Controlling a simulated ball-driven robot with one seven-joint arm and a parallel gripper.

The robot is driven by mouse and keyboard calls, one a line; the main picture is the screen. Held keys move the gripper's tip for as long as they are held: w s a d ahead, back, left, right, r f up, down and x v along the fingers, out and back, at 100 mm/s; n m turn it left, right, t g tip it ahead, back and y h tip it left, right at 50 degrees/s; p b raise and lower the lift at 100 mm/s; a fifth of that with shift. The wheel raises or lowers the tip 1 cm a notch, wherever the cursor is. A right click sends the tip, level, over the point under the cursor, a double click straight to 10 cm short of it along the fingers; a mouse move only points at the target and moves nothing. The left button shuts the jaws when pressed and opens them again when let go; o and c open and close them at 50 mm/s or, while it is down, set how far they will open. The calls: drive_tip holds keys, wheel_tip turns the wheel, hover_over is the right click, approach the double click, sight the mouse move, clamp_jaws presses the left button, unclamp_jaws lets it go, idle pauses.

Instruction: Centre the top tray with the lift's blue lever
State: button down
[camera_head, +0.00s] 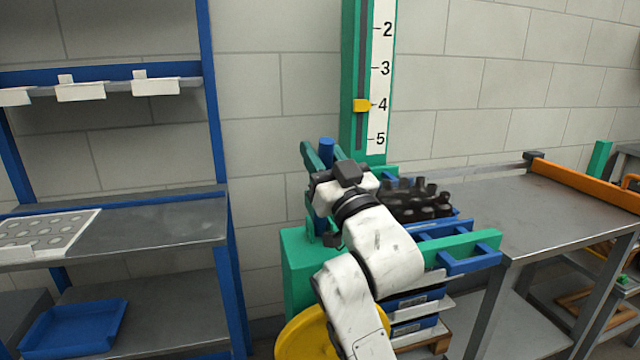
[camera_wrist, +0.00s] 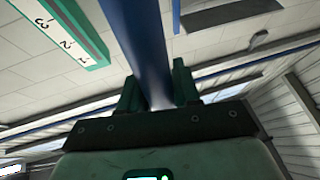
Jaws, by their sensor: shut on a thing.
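The lift's blue lever (camera_head: 326,149) stands upright at the lift's left side, its top showing between my gripper's fingers. My gripper (camera_head: 324,157) is shut on it. In the wrist view the lever (camera_wrist: 138,40) runs up between the green fingers (camera_wrist: 157,92). The lift is green, with a mast (camera_head: 351,60) and a white scale; its yellow pointer (camera_head: 361,105) is near the 4. The top tray (camera_head: 444,227), blue-edged, carries dark bottles (camera_head: 415,200) to the right of my wrist. My arm hides part of the tray and the lever's base.
More trays (camera_head: 418,300) are stacked below the top one. A grey table (camera_head: 500,205) with an orange rail (camera_head: 585,183) stands at the right. A blue-framed shelf (camera_head: 150,235) stands at the left, with a blue bin (camera_head: 72,325) low down. A yellow wheel (camera_head: 305,338) is at the lift's foot.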

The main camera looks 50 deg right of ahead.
drive_tip(key=shift+s+a+f+n+t+b, duration=0.45)
drive_tip(key=shift+s+t+b, duration=0.3)
drive_tip(key=shift+b, duration=0.55)
drive_tip(key=shift+s+a+f+n+t+b, duration=0.2)
drive_tip(key=shift+s+a+t+b, duration=0.45)
drive_tip(key=shift+b, duration=0.7)
drive_tip(key=shift+s+a+f+n+t+b, duration=0.35)
drive_tip(key=shift+s+t+b, duration=0.45)
drive_tip(key=shift+b, duration=0.5)
drive_tip(key=shift+r, duration=0.15)
drive_tip(key=c, duration=0.9)
unclamp_jaws()
drive_tip(key=shift+b+v, duration=1.5)
drive_tip(key=shift+v, duration=2.25)
